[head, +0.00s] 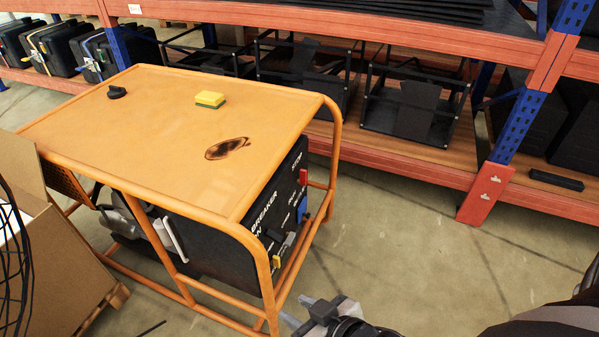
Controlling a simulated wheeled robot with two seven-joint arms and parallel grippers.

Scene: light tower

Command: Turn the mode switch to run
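The generator's dark control panel (272,220) faces right, seen at a steep angle inside an orange tube frame (262,262). My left gripper is out of view.
The orange top (150,110) holds a black knob-like piece (117,92), a yellow-green sponge (210,99) and a dark burn mark (227,148). A cardboard box (70,265) stands at left. A shelf rack (480,195) runs behind. The floor right of the generator is clear.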

